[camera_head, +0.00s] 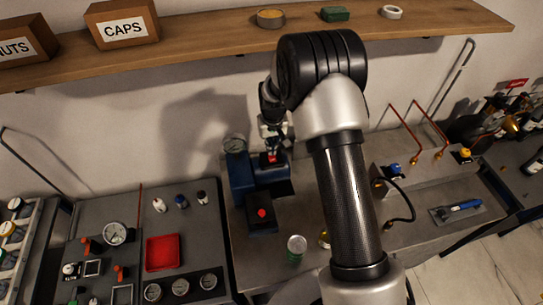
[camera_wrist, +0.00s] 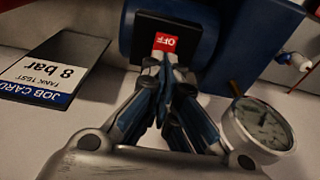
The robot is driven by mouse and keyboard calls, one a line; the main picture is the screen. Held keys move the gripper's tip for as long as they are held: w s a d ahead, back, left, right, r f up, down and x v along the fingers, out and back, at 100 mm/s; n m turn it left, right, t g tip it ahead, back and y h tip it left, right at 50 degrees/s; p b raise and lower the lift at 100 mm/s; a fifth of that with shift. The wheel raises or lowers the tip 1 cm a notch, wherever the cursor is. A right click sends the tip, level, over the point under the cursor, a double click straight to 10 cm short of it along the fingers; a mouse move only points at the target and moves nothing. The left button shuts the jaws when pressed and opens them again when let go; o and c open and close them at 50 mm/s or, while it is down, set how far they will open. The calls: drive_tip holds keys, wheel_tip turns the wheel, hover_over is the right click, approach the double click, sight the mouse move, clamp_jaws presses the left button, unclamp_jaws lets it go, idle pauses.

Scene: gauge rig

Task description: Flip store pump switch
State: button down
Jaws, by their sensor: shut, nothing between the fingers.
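A blue machine (camera_head: 241,178) stands on the grey bench, left of my arm. In the wrist view its blue body (camera_wrist: 232,35) carries a black plate (camera_wrist: 203,40) with a red switch (camera_wrist: 165,41) marked OFF, which appears upside down. The red switch also shows in the head view (camera_head: 271,159). My gripper (camera_wrist: 166,64) is shut and empty, its fingertips right at the lower edge of the switch. I cannot tell whether they touch it. In the head view my gripper (camera_head: 272,146) is just above the switch, partly hidden by the wrist.
A dial gauge (camera_wrist: 258,128) sits close right of my fingers. A job card (camera_wrist: 52,70) reads 8 bar. A black box with a red button (camera_head: 262,213) stands in front. A wooden shelf (camera_head: 210,35) runs above my arm.

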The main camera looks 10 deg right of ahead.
drive_tip(key=shift+f+b, duration=0.85)
drive_tip(key=shift+f, duration=0.25)
idle(0.5)
drive_tip(key=shift+r, duration=0.1)
drive_tip(key=shift+r+p, duration=1.9)
drive_tip(key=shift+r, duration=1.55)
